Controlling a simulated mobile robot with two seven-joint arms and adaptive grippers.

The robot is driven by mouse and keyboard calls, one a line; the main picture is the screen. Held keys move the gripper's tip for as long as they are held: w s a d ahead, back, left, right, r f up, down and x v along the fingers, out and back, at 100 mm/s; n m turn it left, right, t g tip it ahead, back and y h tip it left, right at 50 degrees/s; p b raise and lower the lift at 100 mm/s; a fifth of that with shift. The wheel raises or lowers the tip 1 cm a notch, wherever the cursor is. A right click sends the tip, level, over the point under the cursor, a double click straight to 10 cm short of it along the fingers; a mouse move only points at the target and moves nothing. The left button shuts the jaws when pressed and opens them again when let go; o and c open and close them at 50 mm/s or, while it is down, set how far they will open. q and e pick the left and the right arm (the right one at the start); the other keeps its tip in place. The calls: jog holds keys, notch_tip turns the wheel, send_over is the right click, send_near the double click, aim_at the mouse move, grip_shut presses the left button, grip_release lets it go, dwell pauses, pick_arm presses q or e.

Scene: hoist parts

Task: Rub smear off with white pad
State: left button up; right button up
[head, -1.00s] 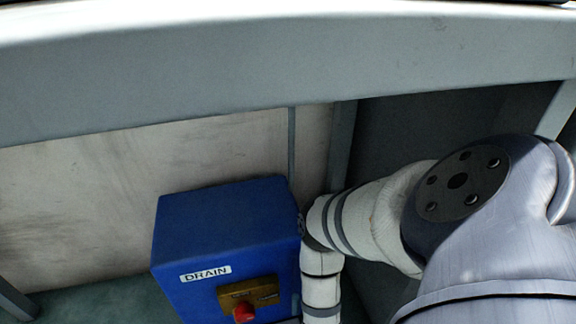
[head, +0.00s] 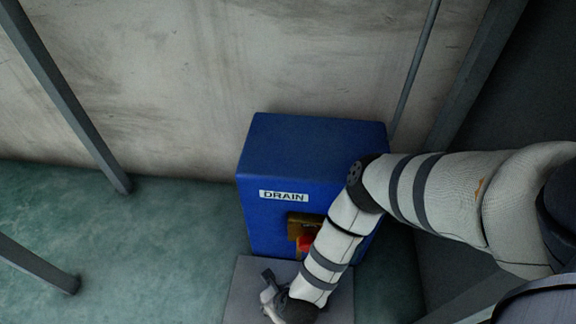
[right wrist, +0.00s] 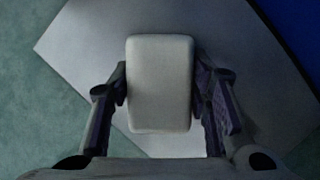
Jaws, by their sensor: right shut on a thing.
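The white pad (right wrist: 160,85) is a pale rounded block in the middle of the right wrist view. My right gripper (right wrist: 160,78) is shut on it, one finger on each long side. In the head view my right gripper (head: 270,297) is low in the picture, over a grey plate (head: 242,284) in front of the blue box. The grey plate lies behind the pad in the right wrist view (right wrist: 80,42). I cannot tell whether the pad touches it. No smear shows on the visible parts of the plate. My left gripper is out of view.
A blue box (head: 262,222) labelled DRAIN stands against a stained pale wall (head: 210,70). A red knob (head: 306,241) on its brownish panel is partly behind my right arm. Grey posts (head: 75,110) stand at the left. The green floor (head: 150,230) there is clear.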

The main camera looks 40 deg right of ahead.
jog(key=w+a+b, duration=0.1)
jog(key=w+a, duration=0.1)
jog(key=w+a+b, duration=0.1)
jog(key=w, duration=0.2)
jog(key=shift+a+f, duration=0.2)
jog(key=shift+a, duration=0.2)
jog(key=shift+w+a+r+b, duration=0.1)
jog(key=shift+w+a+b, duration=0.2)
jog(key=shift+b, duration=0.05)
